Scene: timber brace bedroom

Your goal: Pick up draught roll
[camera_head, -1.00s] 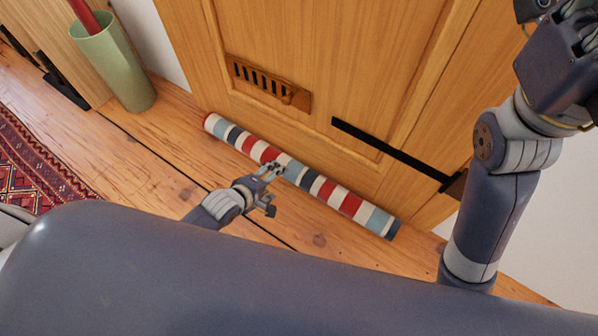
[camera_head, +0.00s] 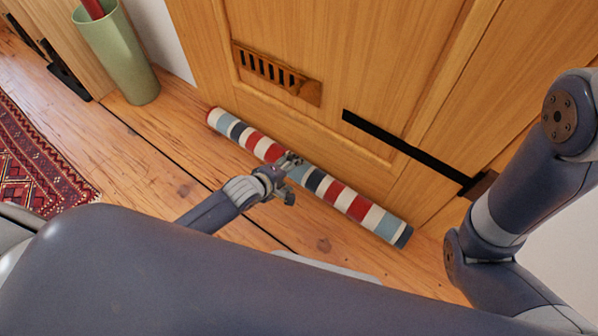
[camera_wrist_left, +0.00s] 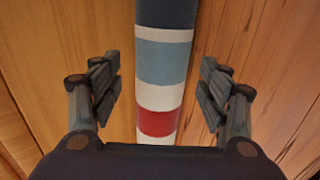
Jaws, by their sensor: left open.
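The draught roll (camera_head: 338,195) is a long striped roll in red, white, light blue and dark blue. It lies on the floor along the foot of the wooden door. My left gripper (camera_head: 290,163) is at the roll's middle in the head view and hides a small part of it. In the left wrist view the roll (camera_wrist_left: 163,65) runs between the two spread fingers of my left gripper (camera_wrist_left: 161,92), with a gap on each side. The left gripper is open and holds nothing. My right arm shows at the right, but its gripper is out of view.
The wooden door (camera_head: 375,60) stands close behind the roll, with a slotted vent (camera_head: 275,72) and a black strap (camera_head: 405,150). A green bin (camera_head: 120,55) stands at the upper left. A red patterned rug (camera_head: 35,165) lies at the left. The plank floor between is clear.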

